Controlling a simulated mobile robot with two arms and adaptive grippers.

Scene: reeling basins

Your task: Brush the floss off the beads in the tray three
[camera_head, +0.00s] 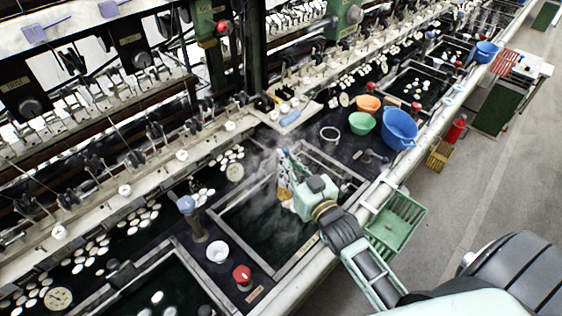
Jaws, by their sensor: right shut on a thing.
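My right gripper (287,180) reaches in from the lower right over a dark, steaming square tray (232,207) with a pale frame. It is shut on a tan, brush-like thing (285,189), partly hidden by steam and by the gripper itself. I cannot tell whether the thing touches the water. No beads show clearly in this tray. White oval beads (143,217) float in the long trough on the left, and a few more (157,298) lie in the nearer square tray at the bottom. No tray number is readable. My left gripper is not in view.
A white cup (217,251), a red-topped pot (242,274) and a blue-knobbed post (187,205) stand left of the steaming tray. Green (362,123), orange (368,103) and blue (400,127) bowls stand beyond it. A green crate (396,222) hangs outside the rail.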

